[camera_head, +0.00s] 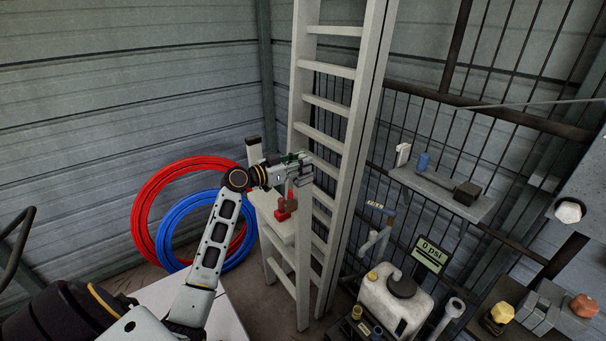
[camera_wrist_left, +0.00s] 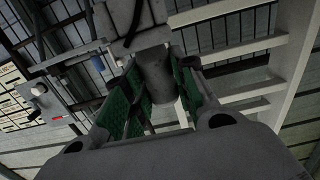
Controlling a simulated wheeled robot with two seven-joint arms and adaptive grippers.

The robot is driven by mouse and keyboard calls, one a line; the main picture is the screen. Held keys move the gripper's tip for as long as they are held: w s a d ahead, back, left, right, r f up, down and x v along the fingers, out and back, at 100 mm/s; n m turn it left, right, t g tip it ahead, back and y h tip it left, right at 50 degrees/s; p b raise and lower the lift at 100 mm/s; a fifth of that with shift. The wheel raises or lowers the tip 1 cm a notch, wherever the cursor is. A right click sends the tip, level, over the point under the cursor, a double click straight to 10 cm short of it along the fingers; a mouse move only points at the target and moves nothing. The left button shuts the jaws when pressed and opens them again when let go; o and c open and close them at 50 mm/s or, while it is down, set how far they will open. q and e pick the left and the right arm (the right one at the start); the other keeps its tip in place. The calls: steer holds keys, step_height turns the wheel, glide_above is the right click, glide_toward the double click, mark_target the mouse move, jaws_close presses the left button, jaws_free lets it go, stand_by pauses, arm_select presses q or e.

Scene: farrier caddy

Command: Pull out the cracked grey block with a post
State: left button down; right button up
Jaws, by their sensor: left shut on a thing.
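My left gripper (camera_head: 294,168) is at the end of my outstretched left arm, in front of the ladder. In the left wrist view its green-padded fingers (camera_wrist_left: 155,95) are shut around a grey round post (camera_wrist_left: 156,75). The post joins a pale grey block (camera_wrist_left: 130,20) at the top of that view, with a dark crack-like line on its face. The block's upper part is cut off by the frame. In the head view the held piece is small and mostly hidden by the fingers. My right gripper is not in view.
A white ladder (camera_head: 345,150) stands close behind the gripper. A red object (camera_head: 285,207) sits on a pale step below it. Red (camera_head: 150,205) and blue (camera_head: 170,235) hose coils lie left. A white tank (camera_head: 395,305) and grey shelf (camera_head: 440,190) are right.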

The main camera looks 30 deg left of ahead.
arm_select(q)
steer(key=shift+r, duration=0.55)
steer(key=shift+r+p, duration=0.2)
steer(key=shift+p, duration=0.1)
stand_by(0.7)
steer(key=shift+r, duration=0.45)
steer(key=shift+r+p, duration=1.25)
steer(key=shift+r, duration=0.8)
